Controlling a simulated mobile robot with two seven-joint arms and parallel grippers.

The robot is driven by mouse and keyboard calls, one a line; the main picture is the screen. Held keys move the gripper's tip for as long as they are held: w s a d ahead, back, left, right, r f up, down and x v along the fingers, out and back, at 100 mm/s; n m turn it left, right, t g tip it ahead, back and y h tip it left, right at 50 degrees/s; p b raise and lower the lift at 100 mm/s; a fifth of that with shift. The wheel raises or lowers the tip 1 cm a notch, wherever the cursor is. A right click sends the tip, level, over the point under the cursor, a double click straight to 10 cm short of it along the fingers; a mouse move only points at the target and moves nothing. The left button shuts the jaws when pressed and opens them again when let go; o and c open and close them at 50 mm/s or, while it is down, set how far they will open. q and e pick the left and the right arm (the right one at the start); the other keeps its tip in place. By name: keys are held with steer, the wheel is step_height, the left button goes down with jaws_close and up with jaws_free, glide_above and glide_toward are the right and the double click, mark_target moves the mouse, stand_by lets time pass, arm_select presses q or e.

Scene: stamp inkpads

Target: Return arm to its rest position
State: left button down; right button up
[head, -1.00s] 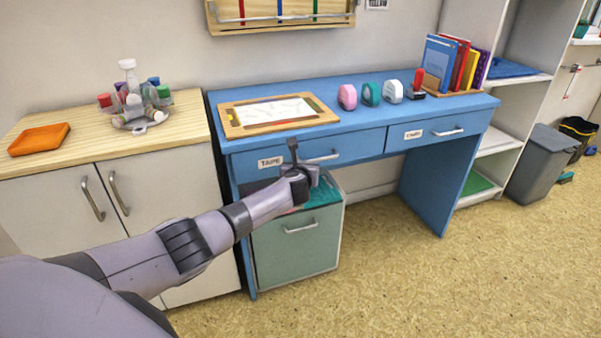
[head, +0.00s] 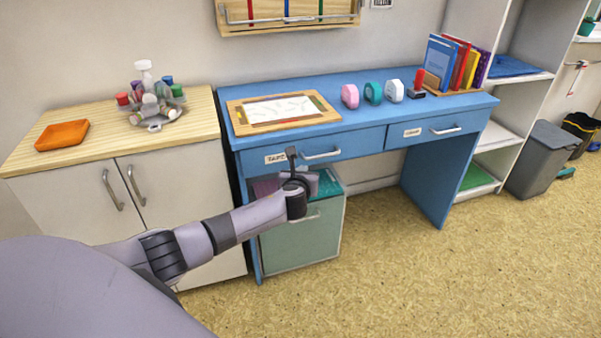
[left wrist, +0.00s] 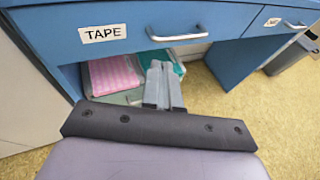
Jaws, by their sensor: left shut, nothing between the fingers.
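My left arm reaches in from the left in the head view. Its gripper (head: 292,160) is in front of the blue desk (head: 425,165), near the drawer labelled TAPE (head: 318,153). In the left wrist view the two fingers (left wrist: 163,88) are together with nothing between them, below the TAPE drawer's handle (left wrist: 178,35). The drawer is shut. My right gripper is in neither view.
A green cabinet (head: 300,245) under the desk holds a pink thing (left wrist: 112,75) and a teal thing (left wrist: 160,60) at its top. Tape dispensers (head: 373,92) and a framed board (head: 283,110) lie on the desk. A wooden-topped cupboard (head: 195,180) stands left.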

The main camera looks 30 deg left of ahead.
arm_select(q)
steer(key=p+v, duration=0.1)
steer(key=v, duration=0.3)
steer(key=shift+s+d, duration=0.2)
steer(key=shift+s, duration=0.1)
steer(key=s+d+f+n+g+h+p, duration=0.1)
steer(key=s+d+f+n+h+p, duration=0.2)
steer(key=s+d+n, duration=0.4)
steer(key=s+d+f+n+g+h+p, duration=0.1)
steer(key=s+d+f+n+h+p, duration=0.15)
steer(key=s+d+f+n, duration=0.4)
steer(key=s+d+r+n+h+p, duration=0.1)
steer(key=s+r+n, duration=0.1)
steer(key=s+n, duration=0.5)
steer(key=s+d+r+n+h+p, duration=0.1)
steer(key=s+d+r+n+h, duration=0.1)
steer(key=s+n, duration=0.6)
steer(key=s+r, duration=0.1)
steer(key=s, duration=0.2)
steer(key=shift+r+p, duration=0.2)
steer(key=shift+p, duration=0.1)
steer(key=shift+d, duration=0.1)
